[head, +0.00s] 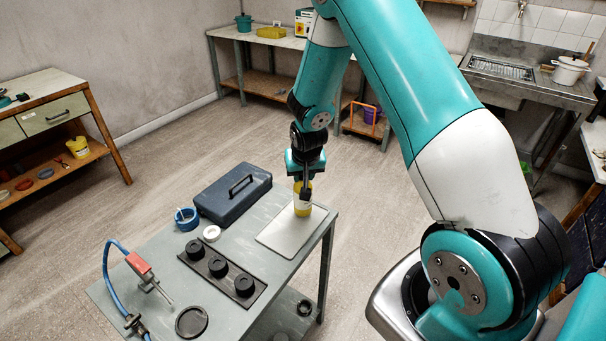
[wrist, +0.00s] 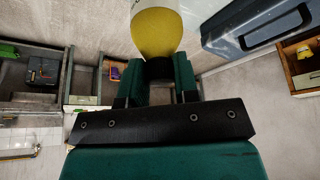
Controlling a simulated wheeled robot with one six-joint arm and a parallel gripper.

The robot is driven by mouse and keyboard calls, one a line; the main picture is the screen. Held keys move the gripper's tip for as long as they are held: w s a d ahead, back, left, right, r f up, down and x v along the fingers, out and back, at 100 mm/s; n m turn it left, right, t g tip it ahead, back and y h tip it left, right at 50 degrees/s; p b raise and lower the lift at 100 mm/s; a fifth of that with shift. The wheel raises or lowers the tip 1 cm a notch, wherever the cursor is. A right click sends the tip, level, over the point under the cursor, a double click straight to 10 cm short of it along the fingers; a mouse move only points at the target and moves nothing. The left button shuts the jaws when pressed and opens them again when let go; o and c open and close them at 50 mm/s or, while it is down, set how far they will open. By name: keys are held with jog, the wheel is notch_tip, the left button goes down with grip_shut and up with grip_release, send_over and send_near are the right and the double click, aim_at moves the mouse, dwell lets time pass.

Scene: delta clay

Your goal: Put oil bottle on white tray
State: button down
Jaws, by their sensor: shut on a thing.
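The oil bottle (head: 302,207) is yellow with a pale label and stands roughly upright in the head view, over the far part of the white tray (head: 286,237). My gripper (head: 303,186) is above the tray and shut on the upper part of the bottle. In the wrist view the yellow bottle (wrist: 157,32) shows between the fingers of my gripper (wrist: 158,72). I cannot tell whether the bottle's base touches the tray. The tray lies flat at the right corner of the grey table.
A dark blue toolbox (head: 232,194) stands left of the tray. A blue cup (head: 186,218), a white ring (head: 211,233), a black holder with round pieces (head: 221,268) and a red-handled tool (head: 139,263) are also on the table. The tray's front part is clear.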

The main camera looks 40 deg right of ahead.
jog(key=shift+f, duration=0.6)
jog(key=c, duration=0.9)
grip_release()
jog(key=shift+o, duration=0.2)
jog(key=b+v, duration=0.2)
jog(key=v, duration=1)
jog(key=s+a+r+n+g+y, duration=0.1)
jog(key=s+a+r+n+y, duration=0.15)
jog(key=s+a+r, duration=0.4)
jog(key=s+a+r+n+y, duration=0.2)
jog(key=s+a+n, duration=0.1)
jog(key=a, duration=0.6)
jog(key=s+a+r+n+g+y, duration=0.1)
jog(key=s+a+r+n, duration=0.1)
jog(key=s, duration=0.5)
jog(key=s+a+r+n+g, duration=0.2)
jog(key=s+a+r+n, duration=0.1)
jog(key=s+a+n, duration=0.2)
jog(key=s, duration=0.2)
jog(key=shift+s+y, duration=0.3)
jog(key=shift+y, duration=0.05)
